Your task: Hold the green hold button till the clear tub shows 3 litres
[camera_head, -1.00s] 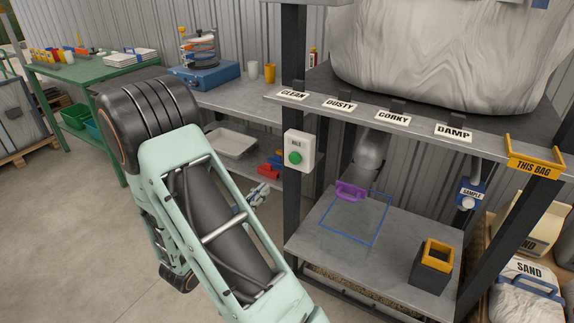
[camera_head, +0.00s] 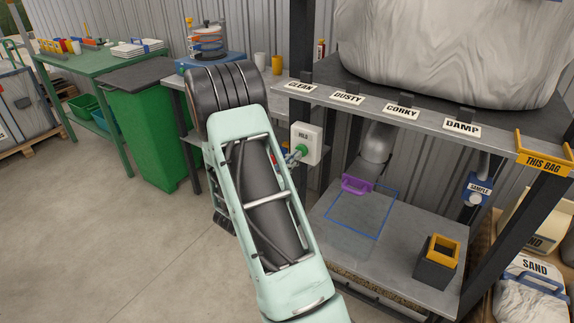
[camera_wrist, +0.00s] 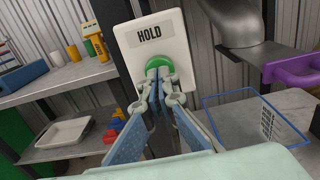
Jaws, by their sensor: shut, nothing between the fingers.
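The green hold button (camera_wrist: 94,50) sits on a white box (camera_wrist: 146,58) marked HOLD, which is fixed to a dark post; the box also shows in the head view (camera_head: 306,142). My gripper (camera_wrist: 158,76) is shut and empty, with its fingertips at the button's face. They appear to touch it; I cannot tell how far it is pressed. The clear tub with a blue rim (camera_head: 386,218) stands on the grey bench under the grey spout (camera_head: 376,146). Its dark scale (camera_wrist: 267,124) shows in the wrist view. I see no clear fill level, and its marks are too small to read.
A purple handle (camera_head: 357,184) is at the spout's mouth. A dark block with a yellow top (camera_head: 441,249) stands right of the tub. Labels CLEAN, DUSTY, CORKY and DAMP line the shelf above. A green bin (camera_head: 150,135) and shelving stand left of the post.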

